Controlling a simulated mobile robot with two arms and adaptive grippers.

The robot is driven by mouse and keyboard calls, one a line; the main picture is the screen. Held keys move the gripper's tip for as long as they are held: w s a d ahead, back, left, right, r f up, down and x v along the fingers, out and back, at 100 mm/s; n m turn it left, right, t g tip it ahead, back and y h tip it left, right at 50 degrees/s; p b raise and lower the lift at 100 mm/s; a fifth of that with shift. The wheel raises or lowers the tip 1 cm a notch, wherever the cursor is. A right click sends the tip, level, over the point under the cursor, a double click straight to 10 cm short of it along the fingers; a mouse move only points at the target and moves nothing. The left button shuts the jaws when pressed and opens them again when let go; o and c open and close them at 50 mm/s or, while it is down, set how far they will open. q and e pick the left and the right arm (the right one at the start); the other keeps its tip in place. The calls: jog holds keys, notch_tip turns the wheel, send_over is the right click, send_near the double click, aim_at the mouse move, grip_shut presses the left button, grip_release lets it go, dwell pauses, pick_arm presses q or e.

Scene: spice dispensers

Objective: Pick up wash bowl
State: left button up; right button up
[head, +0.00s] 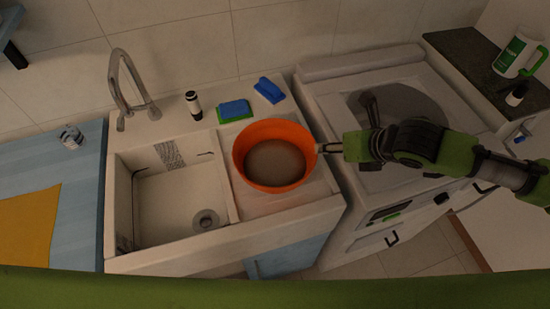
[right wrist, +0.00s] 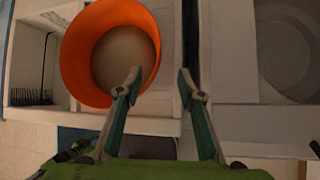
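The orange wash bowl (head: 274,155) sits upright on the flat counter to the right of the sink basin. It also shows in the upper left of the right wrist view (right wrist: 80,62). My right gripper (head: 322,147) is at the right side of the bowl's rim in the head view. In the right wrist view its fingers (right wrist: 158,82) are spread, with the left fingertip over the bowl and the right fingertip outside it. Nothing is held between them, and I cannot tell whether a finger touches the rim. My left gripper is not in view.
The sink basin (head: 150,205) and tap (head: 130,85) are left of the bowl. A blue sponge (head: 235,108), a blue brush (head: 269,90) and a dark-capped bottle (head: 194,105) stand behind. A washing machine (head: 330,98) is on the right. A green-and-white jug (head: 516,55) stands far right.

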aim_at(309, 149)
jog(key=x, duration=0.6)
jog(key=shift+w+a+p, duration=0.1)
jog(key=shift+p, duration=0.25)
jog(key=shift+a+f, duration=0.15)
jog(key=p+x, duration=0.1)
jog(key=x, duration=0.1)
jog(key=p+x, duration=0.1)
jog(key=x, duration=0.1)
jog(key=shift+a, duration=0.3)
jog(key=shift+w+f, duration=0.2)
jog(key=shift+f, duration=0.05)
jog(key=shift+r, duration=0.1)
grip_shut()
